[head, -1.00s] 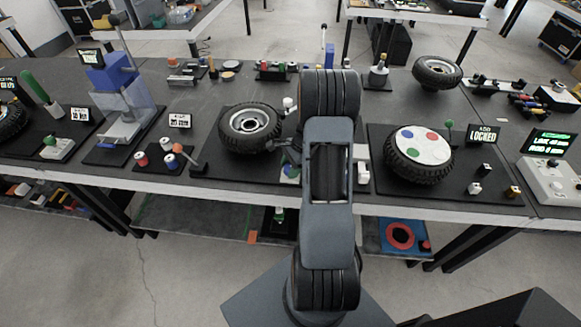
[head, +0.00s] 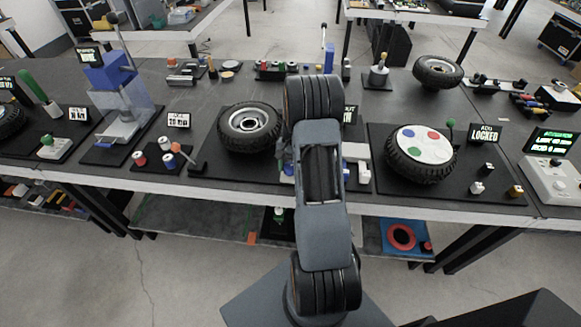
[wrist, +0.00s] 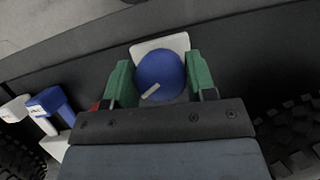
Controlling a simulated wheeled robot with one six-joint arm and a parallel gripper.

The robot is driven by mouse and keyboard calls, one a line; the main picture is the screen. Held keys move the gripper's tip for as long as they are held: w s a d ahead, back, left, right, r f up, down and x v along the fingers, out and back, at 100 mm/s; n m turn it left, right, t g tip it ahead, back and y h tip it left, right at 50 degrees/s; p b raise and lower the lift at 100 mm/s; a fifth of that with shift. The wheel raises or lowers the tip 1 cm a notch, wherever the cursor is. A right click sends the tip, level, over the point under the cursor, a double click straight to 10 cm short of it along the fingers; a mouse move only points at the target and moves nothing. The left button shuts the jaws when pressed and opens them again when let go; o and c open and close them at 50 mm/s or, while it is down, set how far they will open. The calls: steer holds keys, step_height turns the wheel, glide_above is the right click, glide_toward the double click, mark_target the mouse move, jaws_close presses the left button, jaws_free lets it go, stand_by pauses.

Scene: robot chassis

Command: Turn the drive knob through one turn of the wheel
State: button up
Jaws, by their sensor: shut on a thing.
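The drive knob (wrist: 158,72) is a round blue knob with a white pointer mark, on a pale square base (wrist: 176,42) in the wrist view. The mark points to the lower left. My gripper (wrist: 160,82) has one green finger on each side of the knob and is shut on it. In the head view my arm hides the knob and most of the gripper. A wheel with a bare rim (head: 250,127) lies left of my arm. A wheel with a white disc and coloured dots (head: 420,147) lies to the right. I cannot tell which wheel the knob drives.
A blue-and-white block (wrist: 50,103) stands beside the gripper in the wrist view. Tyre tread (wrist: 300,125) shows at the lower right there. Small knobs and a lever (head: 185,155) sit left on the bench.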

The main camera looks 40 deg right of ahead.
steer(key=n+h, duration=0.1)
steer(key=n, duration=0.2)
steer(key=n+g+h, duration=0.1)
steer(key=n, duration=0.2)
steer(key=shift+n+b, duration=0.3)
steer(key=shift+b, duration=0.05)
steer(key=n+h, duration=0.2)
steer(key=n, duration=0.3)
steer(key=shift+n, duration=0.4)
steer(key=o, duration=0.9)
steer(key=shift+h, duration=0.3)
steer(key=v, duration=1.3)
steer(key=shift+w+r+b, duration=0.35)
steer(key=shift+b, duration=0.05)
